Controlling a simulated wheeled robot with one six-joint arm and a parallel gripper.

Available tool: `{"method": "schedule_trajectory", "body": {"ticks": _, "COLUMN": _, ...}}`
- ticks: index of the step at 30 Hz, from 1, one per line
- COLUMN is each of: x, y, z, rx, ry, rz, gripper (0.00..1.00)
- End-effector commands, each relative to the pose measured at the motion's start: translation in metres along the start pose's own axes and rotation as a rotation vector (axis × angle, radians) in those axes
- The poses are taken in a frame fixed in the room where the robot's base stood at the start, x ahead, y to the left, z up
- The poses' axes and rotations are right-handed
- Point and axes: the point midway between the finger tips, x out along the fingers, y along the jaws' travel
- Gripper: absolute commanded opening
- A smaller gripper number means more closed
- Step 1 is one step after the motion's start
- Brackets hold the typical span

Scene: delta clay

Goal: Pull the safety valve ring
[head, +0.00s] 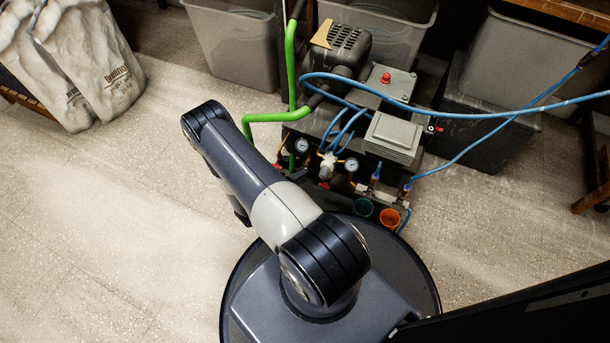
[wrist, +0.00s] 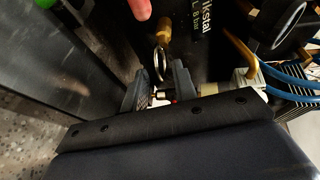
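In the wrist view the safety valve ring (wrist: 160,63) is a thin metal loop hanging from a small brass valve (wrist: 165,28) on the black compressor tank. My gripper (wrist: 160,82) is open, with one dark finger left of the ring and the other just right of it. The ring shows in the gap near the fingertips, and I see no clear grip on it. Whether the right finger touches it I cannot tell. In the head view my arm and the compressor's parts hide my gripper and the ring.
The compressor (head: 350,125) has gauges (head: 302,146), blue hoses (head: 450,112) and a green handle (head: 289,60). A red-pink part (wrist: 143,10) sits left of the valve. Green and orange cups (head: 389,218) are at its front.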

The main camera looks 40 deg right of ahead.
Motion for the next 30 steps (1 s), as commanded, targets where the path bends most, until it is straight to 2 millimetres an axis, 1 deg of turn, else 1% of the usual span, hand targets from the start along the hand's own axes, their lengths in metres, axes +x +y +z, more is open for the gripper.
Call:
{"method": "schedule_trajectory", "body": {"ticks": 1, "x": 0.007, "y": 0.002, "z": -0.001, "rx": 0.001, "ry": 0.005, "rz": 0.0, "gripper": 0.27}}
{"method": "schedule_trajectory", "body": {"ticks": 3, "x": 0.014, "y": 0.001, "z": 0.0, "rx": 0.001, "ry": 0.004, "rz": 0.0, "gripper": 0.27}}
{"method": "schedule_trajectory", "body": {"ticks": 7, "x": 0.022, "y": 0.001, "z": 0.0, "rx": 0.001, "ry": 0.002, "rz": 0.0, "gripper": 0.27}}
{"method": "schedule_trajectory", "body": {"ticks": 18, "x": 0.025, "y": 0.0, "z": 0.0, "rx": 0.0, "ry": -0.001, "rz": 0.0, "gripper": 0.27}}
{"method": "schedule_trajectory", "body": {"ticks": 28, "x": 0.025, "y": 0.0, "z": 0.0, "rx": 0.0, "ry": -0.001, "rz": 0.002, "gripper": 0.0}}
{"method": "schedule_trajectory", "body": {"ticks": 30, "x": 0.025, "y": 0.001, "z": 0.0, "rx": 0.0, "ry": -0.001, "rz": 0.004, "gripper": 0.0}}
